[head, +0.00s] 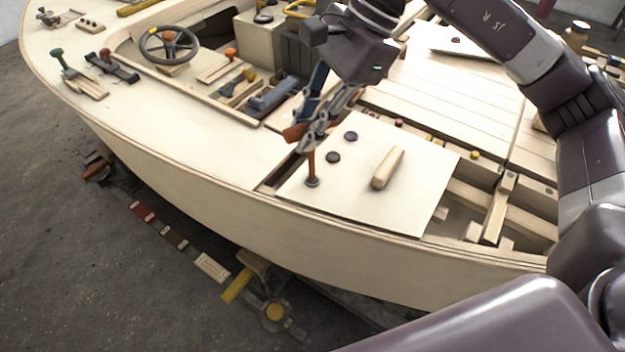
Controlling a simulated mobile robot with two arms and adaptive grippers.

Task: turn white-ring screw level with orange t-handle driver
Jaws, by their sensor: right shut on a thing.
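My right gripper (318,126) comes down from the top and is shut on the orange T-handle driver (293,133). The driver's handle lies crosswise at the fingers, and its thin orange-brown shaft points almost straight down. The shaft's lower end meets a dark round screw (312,182) near the left edge of a pale hatch panel (425,190). The tip hides the screw's middle. I cannot make out a white ring on any screw. Two more dark round heads, one grey-black (333,157) and one bluish (350,136), stand farther back on the panel. My left gripper is not in view.
A wooden grip bar (388,168) stands on the panel right of the driver. Open hull framing (490,210) lies right of the panel. A steering wheel (169,45) and levers stand at the left. The side deck (180,125) is clear.

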